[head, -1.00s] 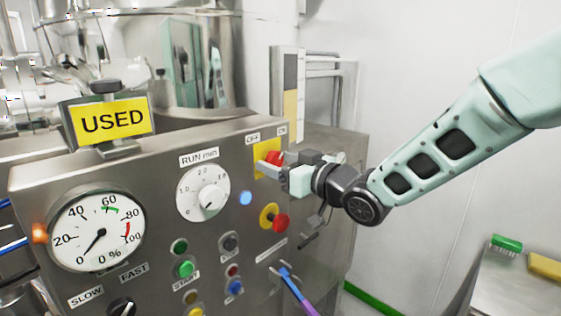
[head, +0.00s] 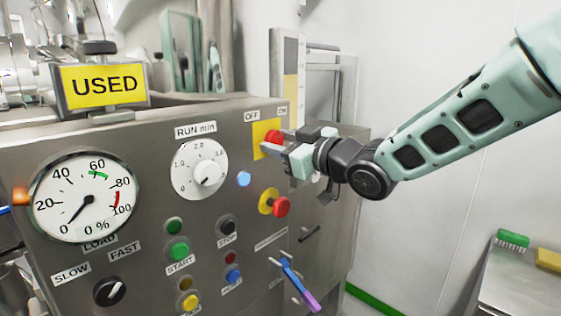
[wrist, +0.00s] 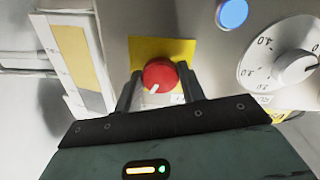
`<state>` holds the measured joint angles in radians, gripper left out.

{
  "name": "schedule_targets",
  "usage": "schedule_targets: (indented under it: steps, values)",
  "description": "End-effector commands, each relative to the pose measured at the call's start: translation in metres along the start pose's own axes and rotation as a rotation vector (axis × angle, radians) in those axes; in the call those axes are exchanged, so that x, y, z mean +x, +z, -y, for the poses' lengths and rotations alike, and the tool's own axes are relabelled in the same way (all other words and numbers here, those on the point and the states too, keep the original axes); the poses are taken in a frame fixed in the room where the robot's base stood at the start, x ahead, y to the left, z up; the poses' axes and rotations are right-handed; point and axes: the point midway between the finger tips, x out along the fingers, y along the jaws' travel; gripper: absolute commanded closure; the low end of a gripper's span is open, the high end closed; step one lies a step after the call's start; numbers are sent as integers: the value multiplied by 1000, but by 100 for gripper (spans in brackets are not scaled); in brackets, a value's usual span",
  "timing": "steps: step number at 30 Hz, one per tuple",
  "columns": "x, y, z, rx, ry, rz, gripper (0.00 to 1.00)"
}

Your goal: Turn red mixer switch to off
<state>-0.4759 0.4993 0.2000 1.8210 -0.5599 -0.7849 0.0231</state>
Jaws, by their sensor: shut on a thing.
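The red mixer switch (head: 273,137) is a round knob on a yellow plate (head: 261,128) at the upper right of the steel control panel. An OFF label (head: 251,117) is above its left side and an ON label (head: 282,111) above its right. My gripper (head: 282,142) reaches in from the right and is shut on the knob, with one finger on each side. In the wrist view the red knob (wrist: 160,75) sits between the fingers, and its white mark points toward the lower left of that picture. The fingers partly hide the knob in the head view.
A red button on a yellow collar (head: 274,203) sits just below my gripper. The white RUN min dial (head: 199,169) and blue lamp (head: 244,179) are to the left. A purple-blue handled tool (head: 298,285) sticks out lower down. Right of the panel is open space before a white wall.

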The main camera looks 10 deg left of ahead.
Motion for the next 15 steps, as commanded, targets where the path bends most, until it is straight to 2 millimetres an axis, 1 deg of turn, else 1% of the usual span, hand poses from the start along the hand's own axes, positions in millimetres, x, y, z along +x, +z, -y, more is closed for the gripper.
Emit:
schedule_targets:
  steps: [1, 15]
  values:
    - [0, 8, 2, -48, 1, -4, 83]
    - [0, 6, 2, -495, 1, -2, 83]
